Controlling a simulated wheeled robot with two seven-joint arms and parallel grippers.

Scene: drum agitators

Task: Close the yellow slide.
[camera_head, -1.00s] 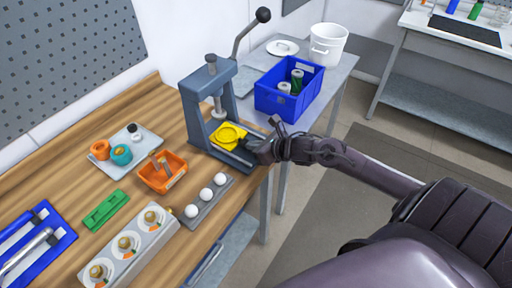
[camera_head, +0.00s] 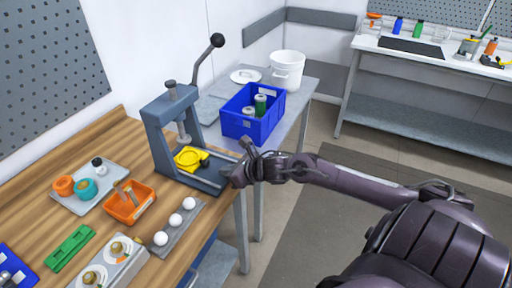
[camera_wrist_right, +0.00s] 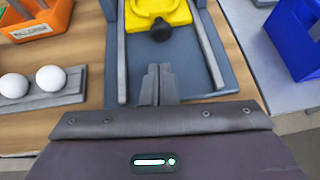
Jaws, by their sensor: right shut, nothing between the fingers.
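The yellow slide (camera_head: 188,158) sits on the grey base of the press (camera_head: 158,125), below its ram. It has a round recess and a black knob (camera_head: 204,158) on its front side. In the right wrist view the yellow slide (camera_wrist_right: 145,14) lies between two grey rails, its knob (camera_wrist_right: 160,31) facing my gripper. My right gripper (camera_head: 230,178) is at the front end of the press base. Its fingers (camera_wrist_right: 158,72) are shut and empty, pointing at the knob with a gap between. My left gripper is not in view.
A blue bin (camera_head: 240,128) with cans stands on a side table behind the press. An orange tray (camera_head: 122,208) and a grey strip with white balls (camera_head: 170,238) lie left of the press. The press lever (camera_head: 205,62) rises behind. Open floor lies to the right.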

